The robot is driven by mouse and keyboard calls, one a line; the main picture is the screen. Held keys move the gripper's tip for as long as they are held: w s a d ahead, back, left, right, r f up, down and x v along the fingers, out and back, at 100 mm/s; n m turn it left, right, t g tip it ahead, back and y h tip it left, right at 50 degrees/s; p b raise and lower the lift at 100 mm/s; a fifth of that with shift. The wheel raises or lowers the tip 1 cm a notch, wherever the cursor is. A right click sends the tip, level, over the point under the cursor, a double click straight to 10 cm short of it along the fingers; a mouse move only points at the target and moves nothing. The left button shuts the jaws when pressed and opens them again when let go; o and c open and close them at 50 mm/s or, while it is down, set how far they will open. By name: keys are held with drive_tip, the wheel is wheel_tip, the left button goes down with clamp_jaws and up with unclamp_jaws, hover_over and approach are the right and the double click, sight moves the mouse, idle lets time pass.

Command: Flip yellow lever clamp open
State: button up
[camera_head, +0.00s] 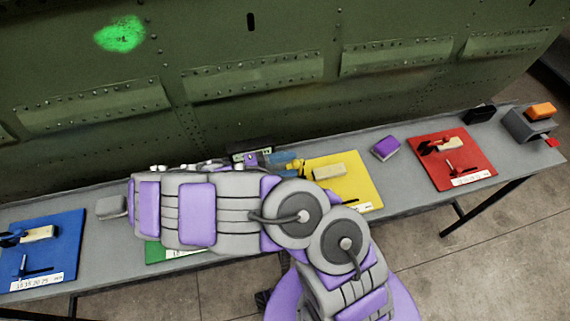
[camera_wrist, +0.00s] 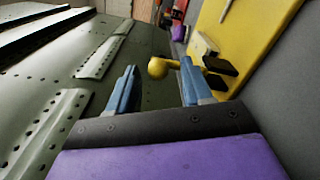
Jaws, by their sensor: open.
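The yellow lever clamp's handle shows in the wrist view as a yellow round knob (camera_wrist: 157,68) on a short yellow stem. The stem runs right toward dark clamp parts (camera_wrist: 218,66) at a yellow board (camera_wrist: 240,45). My gripper (camera_wrist: 157,80) is open, with one blue finger on each side of the knob in this view. I cannot tell whether either finger touches it. In the head view, my arm hides much of the gripper and clamp at the left edge of the yellow board (camera_head: 362,190).
The grey table (camera_head: 405,192) runs along a riveted green fuselage panel (camera_head: 250,60). A blue board (camera_head: 60,255), a mostly hidden green board (camera_head: 165,255) and a red board (camera_head: 470,160) lie on it. A purple block (camera_head: 386,147) sits between the yellow and red boards.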

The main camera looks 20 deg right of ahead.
drive_tip(key=shift+d, duration=0.1)
drive_tip(key=w+a+p, duration=0.1)
drive_tip(key=a, duration=1.1)
idle(0.9)
